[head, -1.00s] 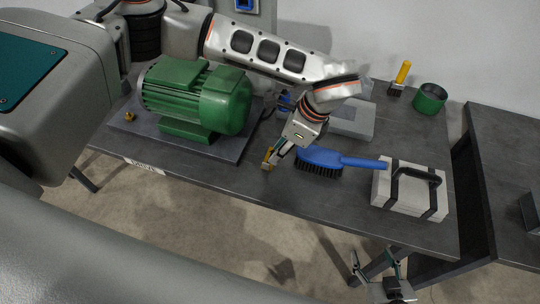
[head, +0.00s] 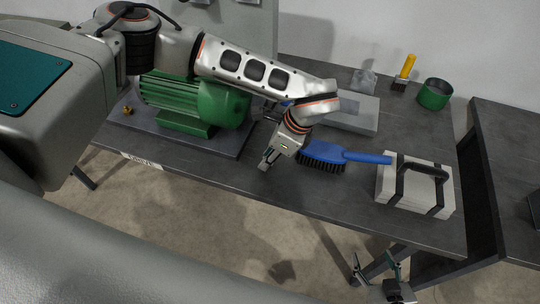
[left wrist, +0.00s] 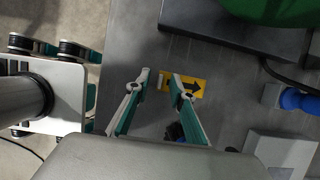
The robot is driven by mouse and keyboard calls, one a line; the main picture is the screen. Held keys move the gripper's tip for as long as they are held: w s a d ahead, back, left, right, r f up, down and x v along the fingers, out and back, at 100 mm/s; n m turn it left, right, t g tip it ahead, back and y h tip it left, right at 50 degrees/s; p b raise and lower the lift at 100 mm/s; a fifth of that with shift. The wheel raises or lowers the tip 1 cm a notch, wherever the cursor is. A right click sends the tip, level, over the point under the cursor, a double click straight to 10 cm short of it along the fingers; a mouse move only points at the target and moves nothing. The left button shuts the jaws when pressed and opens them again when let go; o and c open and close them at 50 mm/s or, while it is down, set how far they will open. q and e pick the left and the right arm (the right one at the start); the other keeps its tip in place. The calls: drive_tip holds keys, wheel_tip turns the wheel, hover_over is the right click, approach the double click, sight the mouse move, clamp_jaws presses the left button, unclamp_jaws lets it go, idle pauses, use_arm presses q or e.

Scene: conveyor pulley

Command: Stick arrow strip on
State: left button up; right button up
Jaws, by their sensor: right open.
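The arrow strip (left wrist: 185,87) is yellow with a black arrow and shows in the left wrist view, over the dark table (left wrist: 228,105). My left gripper (left wrist: 160,75) is open there; its right finger overlaps the strip's left part, and its left finger stands apart from it. I cannot tell whether that finger touches the strip. In the head view my left gripper (head: 266,160) is low over the table's front part, and the strip is hidden. My right gripper (head: 375,260) is open and empty, in front of the table at the bottom.
A green motor (head: 195,103) stands on a grey plate (head: 222,142) at left. A blue brush (head: 340,156) lies right of my left gripper, then a pale case (head: 415,185) with black straps. A green cup (head: 435,94) and a yellow-handled brush (head: 405,70) are behind.

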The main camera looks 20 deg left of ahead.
use_arm(q)
clamp_jaws()
drive_tip(key=shift+r, duration=0.1)
drive_tip(key=shift+r+p, duration=1.1)
drive_tip(key=shift+r, duration=0.85)
drive_tip(key=shift+r+p, duration=0.75)
drive_tip(key=shift+r, duration=1.25)
